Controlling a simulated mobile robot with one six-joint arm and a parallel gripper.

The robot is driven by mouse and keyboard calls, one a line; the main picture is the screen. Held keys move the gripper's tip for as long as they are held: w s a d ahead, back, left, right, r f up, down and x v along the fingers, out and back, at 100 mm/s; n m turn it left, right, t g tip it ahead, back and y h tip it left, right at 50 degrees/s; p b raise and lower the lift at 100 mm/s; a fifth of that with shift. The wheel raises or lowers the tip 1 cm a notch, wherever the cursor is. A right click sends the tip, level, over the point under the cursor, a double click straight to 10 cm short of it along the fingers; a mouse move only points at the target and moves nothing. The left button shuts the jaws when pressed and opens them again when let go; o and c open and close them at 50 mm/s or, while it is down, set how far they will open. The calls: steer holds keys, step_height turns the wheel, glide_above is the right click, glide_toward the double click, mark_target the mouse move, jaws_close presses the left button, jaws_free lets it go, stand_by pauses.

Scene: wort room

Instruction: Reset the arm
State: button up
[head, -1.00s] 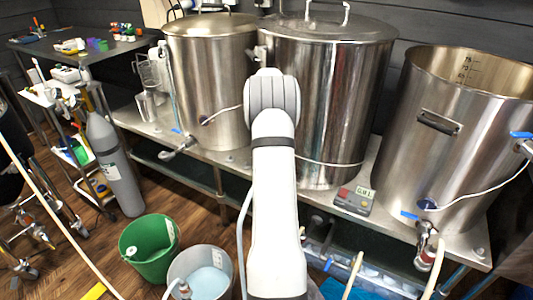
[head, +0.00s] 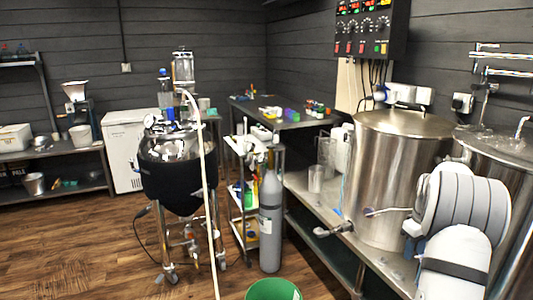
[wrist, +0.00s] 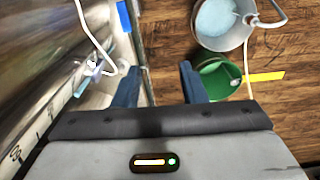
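My gripper (wrist: 160,88) shows in the wrist view with its two dark blue fingers spread apart. Nothing is between them. It points down past the steel bench edge toward the floor, above a green bucket (wrist: 215,80) and a grey bucket with pale liquid (wrist: 222,22). In the head view my arm is at the lower right, in front of the steel kettles; the gripper itself is out of that view.
A lidded steel kettle (head: 398,180) stands on the steel bench (head: 305,190). A grey gas cylinder (head: 270,222), a wheeled black-jacketed vessel (head: 178,180) and the green bucket (head: 272,290) stand on the wooden floor. Open floor (head: 80,255) lies at the left.

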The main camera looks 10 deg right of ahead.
steer(key=s+a+r+m+t+p, duration=0.1)
steer(key=s+a+r+p, duration=0.25)
steer(key=a+r, duration=0.65)
steer(key=s+a+r+m+p, duration=0.1)
steer(key=s+a+r+p, duration=0.35)
steer(key=a, duration=0.85)
steer(key=s+a+r+p, duration=0.1)
steer(key=s+a+r, duration=0.1)
steer(key=s+a, duration=0.4)
steer(key=s+a+r+m+t+p, duration=0.1)
steer(key=s+a+r+p, duration=0.1)
steer(key=s+a, duration=0.4)
steer(key=s+r, duration=0.1)
steer(key=s, duration=0.4)
steer(key=shift+s+a+r+p, duration=0.15)
steer(key=shift+a+r+p, duration=0.05)
steer(key=shift+a+p, duration=0.1)
steer(key=shift+s, duration=0.1)
